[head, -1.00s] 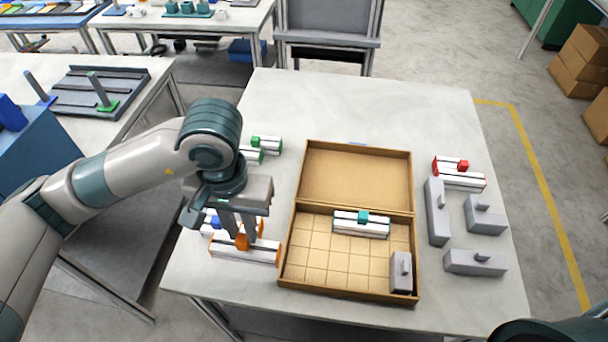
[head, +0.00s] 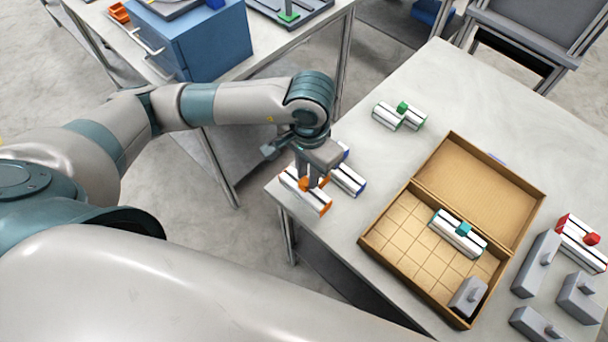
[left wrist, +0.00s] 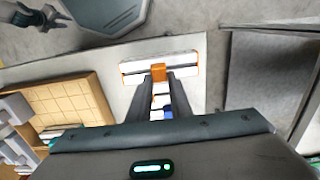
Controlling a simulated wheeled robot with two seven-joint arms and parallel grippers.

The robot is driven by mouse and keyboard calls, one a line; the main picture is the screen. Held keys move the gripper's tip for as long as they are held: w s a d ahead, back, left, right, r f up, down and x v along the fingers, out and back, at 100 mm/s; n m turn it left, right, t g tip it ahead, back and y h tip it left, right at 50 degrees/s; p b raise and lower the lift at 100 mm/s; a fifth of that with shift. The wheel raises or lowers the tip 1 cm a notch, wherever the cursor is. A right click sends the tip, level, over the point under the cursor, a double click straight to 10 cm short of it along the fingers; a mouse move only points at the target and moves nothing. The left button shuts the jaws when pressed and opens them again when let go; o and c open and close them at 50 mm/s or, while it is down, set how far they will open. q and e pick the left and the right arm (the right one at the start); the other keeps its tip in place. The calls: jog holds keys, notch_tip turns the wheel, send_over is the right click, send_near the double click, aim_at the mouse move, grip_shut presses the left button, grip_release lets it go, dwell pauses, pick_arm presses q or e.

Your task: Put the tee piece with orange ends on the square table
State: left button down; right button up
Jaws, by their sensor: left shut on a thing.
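The tee piece with orange ends (head: 318,201) is white with an orange block on its middle. It is at the near left corner of the pale table (head: 364,150). My left gripper (head: 311,181) points down and is shut on its orange block. In the left wrist view the piece (left wrist: 185,64) lies across the fingertips, near the table edge. I cannot tell whether it touches the table. A tee piece with blue ends (head: 349,181) lies right beside it, partly hidden by the gripper.
An open cardboard box (head: 395,262) holds a teal-ended piece (head: 447,231) and a grey block. A green-ended piece (head: 386,116) lies behind. A red-ended piece (head: 582,246) and grey blocks are at right. Another table with a blue drawer cabinet (head: 200,45) stands back left.

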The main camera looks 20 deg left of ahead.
pick_arm(q)
jog(key=shift+w+a+f, duration=0.1)
jog(key=shift+a+f, duration=0.25)
jog(key=shift+a, duration=0.25)
notch_tip(320, 180, down, 3)
jog(key=shift+r+p, duration=0.1)
jog(key=shift+p, duration=1)
jog(key=shift+f, duration=0.55)
